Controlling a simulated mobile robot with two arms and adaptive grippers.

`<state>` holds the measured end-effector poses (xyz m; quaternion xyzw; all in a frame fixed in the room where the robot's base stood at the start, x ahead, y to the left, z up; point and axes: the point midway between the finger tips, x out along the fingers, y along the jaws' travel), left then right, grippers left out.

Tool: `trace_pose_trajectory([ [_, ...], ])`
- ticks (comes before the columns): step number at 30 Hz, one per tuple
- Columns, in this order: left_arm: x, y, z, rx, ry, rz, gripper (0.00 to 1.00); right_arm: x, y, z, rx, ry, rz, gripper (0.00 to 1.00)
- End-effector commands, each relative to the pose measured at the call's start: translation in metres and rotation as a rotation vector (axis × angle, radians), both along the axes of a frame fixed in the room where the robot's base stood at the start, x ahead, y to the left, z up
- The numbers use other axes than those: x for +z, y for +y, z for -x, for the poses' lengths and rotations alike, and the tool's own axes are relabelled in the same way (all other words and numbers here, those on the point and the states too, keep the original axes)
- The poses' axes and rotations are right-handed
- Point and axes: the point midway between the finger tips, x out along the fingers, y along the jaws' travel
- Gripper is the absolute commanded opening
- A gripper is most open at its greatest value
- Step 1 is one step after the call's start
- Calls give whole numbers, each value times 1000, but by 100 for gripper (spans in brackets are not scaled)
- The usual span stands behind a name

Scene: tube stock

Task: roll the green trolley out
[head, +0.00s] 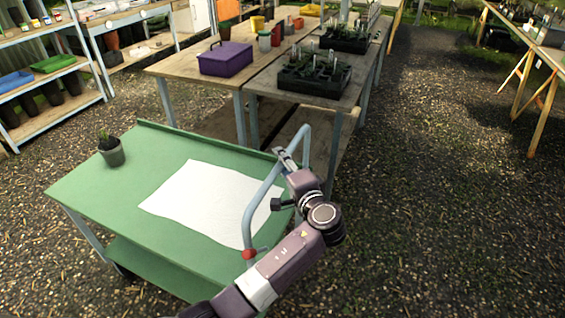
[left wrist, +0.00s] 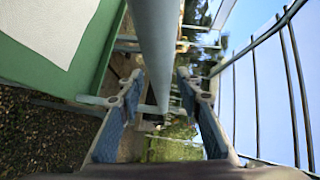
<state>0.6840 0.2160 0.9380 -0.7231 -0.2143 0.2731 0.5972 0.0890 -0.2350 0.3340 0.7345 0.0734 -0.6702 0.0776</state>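The green trolley (head: 95,195) stands in the left and middle of the head view, with a grey tubular handle (head: 262,190) at its right end. A white sheet (head: 200,200) and a small potted plant (head: 112,155) are on its top. My left gripper (head: 284,157) is at the upper part of the handle. In the left wrist view, the handle tube (left wrist: 154,45) runs between the two spread fingers of my left gripper (left wrist: 160,75). I cannot tell whether either finger touches the tube. My right gripper is not in view.
Wooden benches (head: 190,67) stand close behind the trolley, with a purple box (head: 225,58) and black plant trays (head: 314,75). Shelves (head: 55,110) stand at the left, another table (head: 540,50) at far right. The gravel floor (head: 430,190) is clear on the right.

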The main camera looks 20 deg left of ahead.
Motion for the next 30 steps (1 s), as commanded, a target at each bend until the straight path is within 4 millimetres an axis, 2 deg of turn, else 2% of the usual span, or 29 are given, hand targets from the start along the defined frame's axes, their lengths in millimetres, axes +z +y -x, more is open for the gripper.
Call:
trace_pose_trajectory([
  [5, 2, -10, 11, -3, -1, 0, 33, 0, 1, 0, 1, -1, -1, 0],
  [18, 13, -65, 77, 0, 2, 2, 33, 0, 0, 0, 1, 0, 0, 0],
  [24, 16, -76, 90, 0, 1, 1, 33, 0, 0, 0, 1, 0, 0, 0],
  [30, 16, -77, 91, 1, 1, 1, 33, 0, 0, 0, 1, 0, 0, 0],
])
